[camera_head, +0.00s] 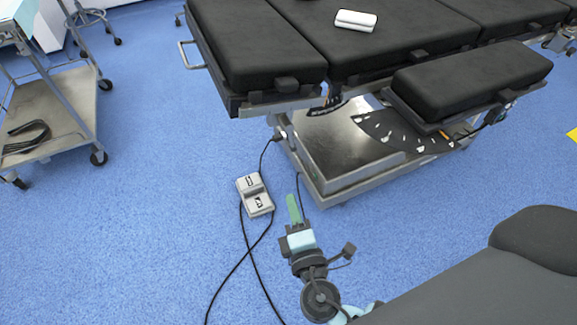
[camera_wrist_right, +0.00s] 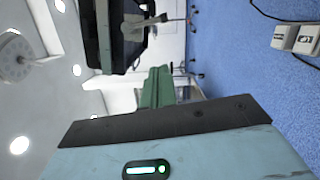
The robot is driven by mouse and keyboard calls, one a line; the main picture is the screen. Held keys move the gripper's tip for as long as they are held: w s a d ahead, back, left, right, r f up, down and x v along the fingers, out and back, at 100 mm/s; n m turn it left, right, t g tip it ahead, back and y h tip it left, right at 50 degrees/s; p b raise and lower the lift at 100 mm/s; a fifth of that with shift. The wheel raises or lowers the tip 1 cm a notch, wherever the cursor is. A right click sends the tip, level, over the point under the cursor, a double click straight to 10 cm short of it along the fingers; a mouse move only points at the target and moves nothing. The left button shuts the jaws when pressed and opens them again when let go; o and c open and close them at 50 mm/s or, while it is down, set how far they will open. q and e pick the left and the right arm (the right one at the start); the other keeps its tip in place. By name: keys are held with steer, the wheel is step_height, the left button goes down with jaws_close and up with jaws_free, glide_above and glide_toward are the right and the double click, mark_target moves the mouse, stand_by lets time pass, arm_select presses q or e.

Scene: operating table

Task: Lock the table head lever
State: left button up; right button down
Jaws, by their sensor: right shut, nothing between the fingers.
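The operating table (camera_head: 318,42) has black pads and stands at the top of the head view. Its end section (camera_head: 245,45) lies at the left, with a metal bar handle (camera_head: 188,56) on its outer end. A small dark bracket (camera_head: 326,107) sits under the side edge at the joint; I cannot tell whether it is the head lever. My right gripper (camera_head: 294,208) has green fingers, which are shut and empty, in front of the table base and apart from the table. In the right wrist view the fingers (camera_wrist_right: 157,88) point toward the table's dark underside. My left gripper is not in view.
A two-button foot pedal (camera_head: 255,194) with black cables lies on the blue floor left of my right gripper. A metal cart (camera_head: 62,105) stands at the far left. A padded side board (camera_head: 470,78) juts out on the right. Floor between cart and table is clear.

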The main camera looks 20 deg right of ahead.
steer(key=shift+w+r, duration=0.1)
stand_by(0.3)
glide_toward(289, 135)
steer(key=w+a+f, duration=0.2)
steer(key=w+f, duration=0.2)
steer(key=w, duration=0.1)
steer(key=w+d, duration=0.1)
steer(key=d, duration=0.1)
steer(key=shift+w+d+r, duration=0.25)
steer(key=shift+w+d, duration=0.1)
steer(key=shift+w, duration=0.05)
